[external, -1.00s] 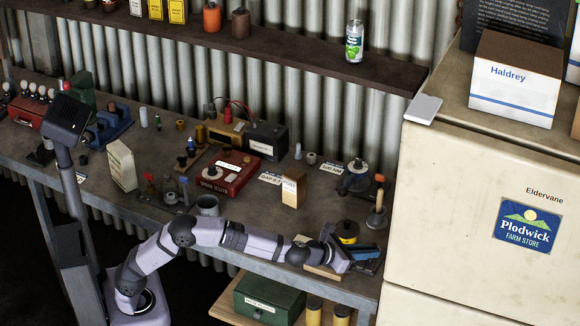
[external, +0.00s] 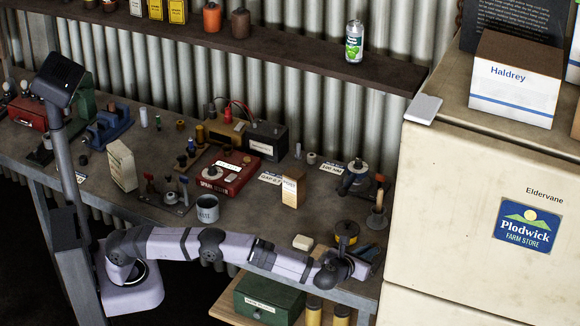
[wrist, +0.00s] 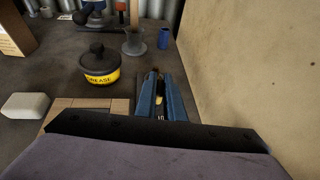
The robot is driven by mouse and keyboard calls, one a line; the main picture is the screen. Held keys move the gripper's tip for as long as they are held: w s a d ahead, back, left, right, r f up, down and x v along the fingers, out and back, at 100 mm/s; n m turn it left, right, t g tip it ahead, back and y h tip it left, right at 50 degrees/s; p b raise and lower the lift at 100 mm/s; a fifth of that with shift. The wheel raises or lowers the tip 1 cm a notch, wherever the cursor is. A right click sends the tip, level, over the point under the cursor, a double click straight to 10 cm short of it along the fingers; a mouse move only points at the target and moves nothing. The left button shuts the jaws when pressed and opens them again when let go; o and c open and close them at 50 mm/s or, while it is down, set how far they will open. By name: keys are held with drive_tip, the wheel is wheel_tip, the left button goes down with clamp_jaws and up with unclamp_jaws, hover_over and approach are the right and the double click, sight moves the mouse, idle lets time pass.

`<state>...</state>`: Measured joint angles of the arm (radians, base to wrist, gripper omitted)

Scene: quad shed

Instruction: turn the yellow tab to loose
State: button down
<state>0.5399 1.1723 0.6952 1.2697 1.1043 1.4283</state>
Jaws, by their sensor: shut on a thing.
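The yellow tab (wrist: 159,100) shows as a small yellow patch low between two blue fingers in the wrist view. Most of it is hidden by the fingers, and its angle cannot be told. My gripper (wrist: 162,82) is shut on it, with one finger on each side. Pale marks that look like lettering show just below the tab, too small to read. In the external view my gripper (external: 372,254) is at the bench's front right corner, and the tab is hidden there.
A grease tin (wrist: 100,66) stands left of my gripper, with a wooden block (wrist: 85,104) and a pale block (wrist: 26,105) nearby. A blue cylinder (wrist: 163,38) stands beyond. The cream fridge (external: 450,220) rises close on the right. A mug (external: 207,210) stands farther left.

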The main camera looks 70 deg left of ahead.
drive_tip(key=shift+w+r+p, duration=0.1)
drive_tip(key=shift+r+p, duration=0.15)
drive_tip(key=shift+p, duration=0.1)
idle(0.3)
drive_tip(key=c, duration=1.9)
unclamp_jaws()
drive_tip(key=shift+o, duration=0.2)
drive_tip(key=shift+f, duration=0.15)
drive_tip(key=shift+b+v, duration=1)
drive_tip(key=shift+v, duration=2.65)
